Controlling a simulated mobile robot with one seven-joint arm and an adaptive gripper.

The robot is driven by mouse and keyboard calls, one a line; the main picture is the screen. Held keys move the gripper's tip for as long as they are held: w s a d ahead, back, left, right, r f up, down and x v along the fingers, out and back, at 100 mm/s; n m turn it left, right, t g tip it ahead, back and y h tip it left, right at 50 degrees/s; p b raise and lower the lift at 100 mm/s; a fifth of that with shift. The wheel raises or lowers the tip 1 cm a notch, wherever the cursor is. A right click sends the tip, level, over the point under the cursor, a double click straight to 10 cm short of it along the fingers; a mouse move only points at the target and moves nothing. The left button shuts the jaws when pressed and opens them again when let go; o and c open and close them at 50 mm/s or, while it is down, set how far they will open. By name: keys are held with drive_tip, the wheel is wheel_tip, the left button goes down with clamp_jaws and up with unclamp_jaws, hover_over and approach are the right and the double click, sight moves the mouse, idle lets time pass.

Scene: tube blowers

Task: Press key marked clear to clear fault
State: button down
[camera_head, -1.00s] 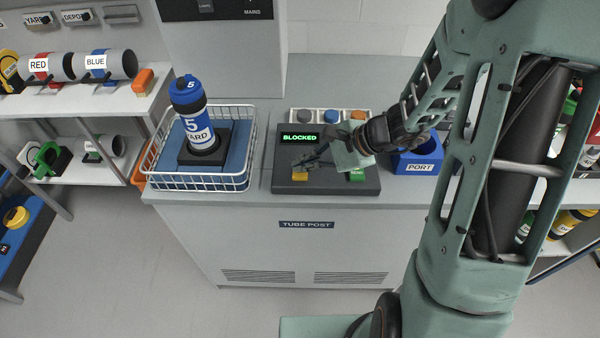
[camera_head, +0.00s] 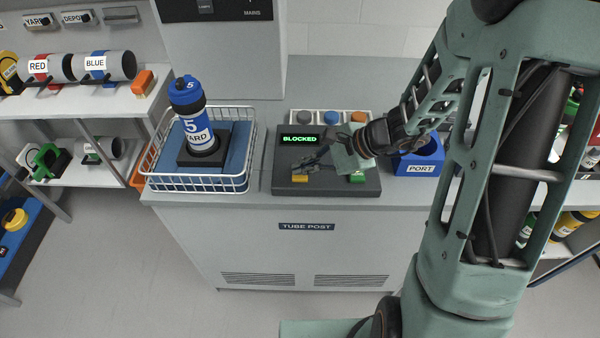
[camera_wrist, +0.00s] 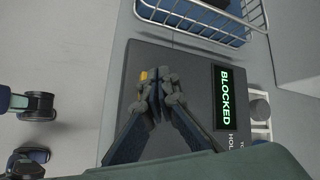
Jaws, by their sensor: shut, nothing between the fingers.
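The dark control panel (camera_head: 283,160) of the tube post lies on the counter, its green display (camera_head: 299,139) reading BLOCKED. A yellow-orange key (camera_head: 300,178) is at its front left, partly hidden, with its marking not readable; no key's CLEAR label can be read. It also shows in the wrist view (camera_wrist: 144,75), just beyond my fingertips. A green key (camera_head: 357,178) is at the panel's front right, partly covered. My gripper (camera_head: 303,164) is shut and empty, its tips over the panel just behind the yellow-orange key. I cannot tell whether they touch it.
A white wire basket (camera_head: 160,181) with a blue tube carrier (camera_head: 196,125) marked 5 YARD stands left of the panel. A blue PORT box (camera_head: 420,165) is at right. Grey, blue and orange round pieces sit in a tray (camera_head: 345,117) behind the panel.

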drive_tip(key=shift+f, duration=0.2)
idle(0.5)
drive_tip(key=shift+r+p, duration=0.35)
drive_tip(key=shift+r, duration=0.5)
drive_tip(key=shift+r+p, duration=1.85)
drive_tip(key=shift+r, duration=0.75)
drive_tip(key=shift+f, duration=0.1)
